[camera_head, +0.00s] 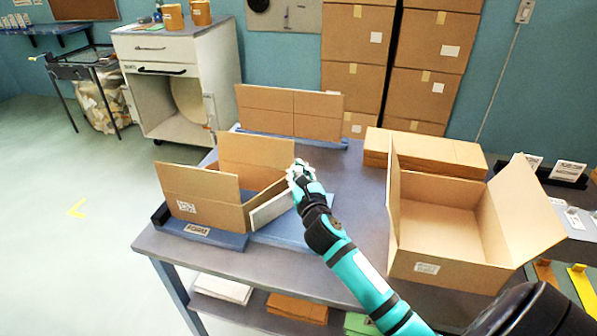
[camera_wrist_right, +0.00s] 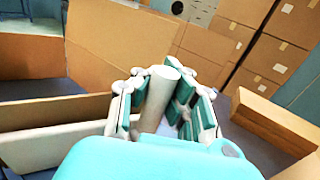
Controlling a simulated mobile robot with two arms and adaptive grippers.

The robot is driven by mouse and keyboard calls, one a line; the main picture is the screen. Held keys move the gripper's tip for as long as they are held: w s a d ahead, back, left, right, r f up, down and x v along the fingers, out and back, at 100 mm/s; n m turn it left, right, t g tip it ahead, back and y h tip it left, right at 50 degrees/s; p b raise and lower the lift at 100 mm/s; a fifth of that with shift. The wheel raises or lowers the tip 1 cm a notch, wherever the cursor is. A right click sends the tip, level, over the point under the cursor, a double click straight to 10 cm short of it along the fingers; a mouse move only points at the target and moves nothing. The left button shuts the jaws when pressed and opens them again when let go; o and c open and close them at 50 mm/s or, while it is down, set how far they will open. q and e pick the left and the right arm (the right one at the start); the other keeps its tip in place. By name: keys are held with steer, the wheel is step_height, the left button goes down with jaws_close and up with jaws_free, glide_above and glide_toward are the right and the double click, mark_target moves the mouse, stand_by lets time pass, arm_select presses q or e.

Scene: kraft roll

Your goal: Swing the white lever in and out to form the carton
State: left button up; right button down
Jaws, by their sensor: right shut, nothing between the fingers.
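The brown carton (camera_head: 205,185) stands partly formed on a blue fixture (camera_head: 210,236) at the table's left, its flaps upright. A white lever arm (camera_head: 270,207) stands slanted against its right side, and in the wrist view it is the pale bar (camera_wrist_right: 55,145) at lower left. A white upright post (camera_wrist_right: 160,92) shows at the fingers; whether they touch it I cannot tell. My right gripper (camera_head: 299,172) is shut just right of the carton, at the lever's far end, and in the wrist view its fingers (camera_wrist_right: 166,105) show. My left gripper is out of view.
An open carton (camera_head: 435,215) stands on the table's right, with flat cardboard (camera_head: 440,152) stacked behind it. A brown cardboard blank (camera_head: 290,112) stands upright at the back. The grey table top (camera_head: 357,185) is bare between the fixture and the open carton.

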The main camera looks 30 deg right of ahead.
steer(key=c, duration=1.2)
jaws_free()
steer(key=shift+w+a, duration=0.15)
steer(key=shift+a, duration=0.4)
steer(key=shift+o, duration=0.2)
steer(key=shift+d, duration=0.1)
steer(key=shift+s, duration=0.2)
steer(key=v, duration=1.1)
steer(key=shift+s, duration=0.35)
